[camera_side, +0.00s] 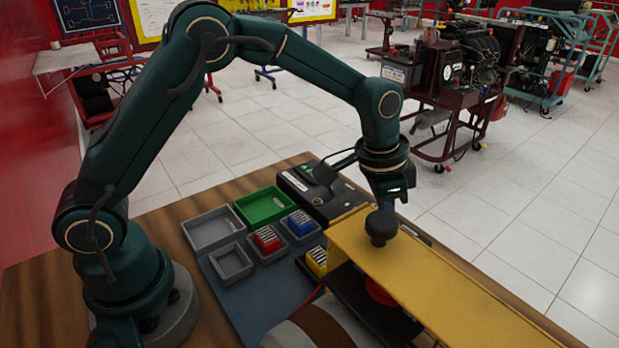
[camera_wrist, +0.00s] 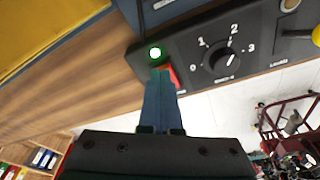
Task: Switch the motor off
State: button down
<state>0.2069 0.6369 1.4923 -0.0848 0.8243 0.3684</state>
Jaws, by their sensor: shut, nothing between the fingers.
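In the wrist view a black control panel (camera_wrist: 195,62) carries a lit green lamp (camera_wrist: 155,53) and, just below it, a red switch (camera_wrist: 169,75). My gripper (camera_wrist: 162,72) is shut and empty. Its fingertips overlap the left part of the red switch and hide some of it; I cannot tell whether they touch it. A numbered dial (camera_wrist: 222,58) sits to the right of the switch.
A black knob (camera_side: 381,226) stands up from the yellow housing close to my gripper. A green tray (camera_side: 264,206), grey trays (camera_side: 213,230) and a black device (camera_side: 318,188) lie left of it on the wooden table. Beyond the table edge is open tiled floor.

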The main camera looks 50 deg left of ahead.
jog(key=shift+f, duration=0.5)
notch_tip(320, 180, up, 7)
dwell(0.9)
jog(key=s+a+r+n+t, duration=0.1)
jog(key=s+a+r+t, duration=0.15)
jog(key=s+r, duration=0.2)
jog(key=s+a+r+n+t, duration=0.1)
jog(key=s+a+r, duration=0.2)
jog(key=r, duration=0.3)
jog(key=s+a+f+n, duration=0.1)
jog(key=s+f+n, duration=0.1)
jog(key=s, duration=0.4)
jog(key=s+a+f+n+y, duration=0.1)
jog(key=s+a+f+n, duration=0.1)
jog(key=s+f, duration=0.2)
jog(key=shift+s+a, duration=0.2)
jog(key=shift+s, duration=0.8)
